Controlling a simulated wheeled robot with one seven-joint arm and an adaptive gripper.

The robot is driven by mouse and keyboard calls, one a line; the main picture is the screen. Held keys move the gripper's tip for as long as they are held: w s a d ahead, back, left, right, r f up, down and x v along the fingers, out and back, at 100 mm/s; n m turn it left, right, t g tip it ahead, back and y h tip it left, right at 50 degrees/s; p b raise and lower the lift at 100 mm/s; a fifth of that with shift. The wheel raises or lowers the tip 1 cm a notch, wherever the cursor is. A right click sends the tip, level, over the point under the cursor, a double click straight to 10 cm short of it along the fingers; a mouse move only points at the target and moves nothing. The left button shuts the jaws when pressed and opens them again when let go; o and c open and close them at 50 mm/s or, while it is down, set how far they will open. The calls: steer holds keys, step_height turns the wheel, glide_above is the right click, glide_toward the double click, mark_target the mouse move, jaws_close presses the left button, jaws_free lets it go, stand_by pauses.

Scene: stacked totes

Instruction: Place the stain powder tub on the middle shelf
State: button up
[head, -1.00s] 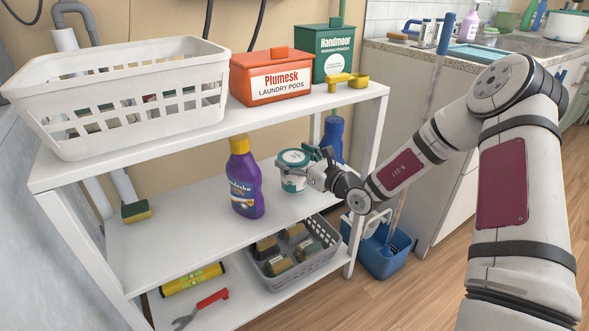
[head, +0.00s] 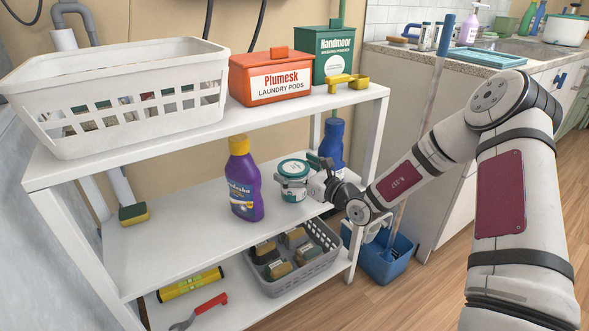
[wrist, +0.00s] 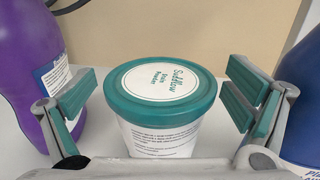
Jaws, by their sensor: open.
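The stain powder tub (head: 293,181) is a small white tub with a teal lid. It stands upright on the middle shelf (head: 185,240), between a purple bottle and a blue bottle. In the wrist view the tub (wrist: 158,110) sits between my fingers, with a visible gap on each side. My gripper (head: 318,178) is at the tub's right side in the head view. My gripper (wrist: 160,103) is open, its teal-padded fingers apart from the tub. The tub's lower part is hidden in the wrist view by my gripper's body.
The purple bottle (head: 244,180) stands close left of the tub, the blue bottle (head: 332,146) close behind right. The top shelf holds a white basket (head: 120,95), an orange pods box (head: 270,77) and a green box (head: 327,55). A grey basket (head: 318,265) is below. The middle shelf's left half is mostly clear.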

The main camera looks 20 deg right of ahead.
steer(key=shift+r, duration=0.15)
steer(key=shift+s+d, duration=0.15)
steer(key=shift+s, duration=0.1)
steer(key=p+v, duration=0.4)
steer(key=v, duration=0.7)
steer(key=s+a+r+n+g+y, duration=0.6)
steer(key=s+a+r+n+g, duration=0.6)
steer(key=s+a+r+n, duration=0.3)
steer(key=s+a+r+n+g+h, duration=0.1)
steer(key=s+a+n+g+h, duration=0.1)
steer(key=s+n+g, duration=0.3)
steer(key=s+a+n+g+h, duration=0.1)
steer(key=s+a+n+h, duration=0.15)
steer(key=s, duration=0.55)
steer(key=s+d+r+n+t+h, duration=0.2)
steer(key=s+d+n+h, duration=0.5)
steer(key=s+d+h, duration=0.3)
steer(key=s+d, duration=0.3)
steer(key=s, duration=0.2)
steer(key=shift+s+d, duration=0.2)
steer(key=shift+d, duration=0.1)
steer(key=shift+r, duration=0.2)
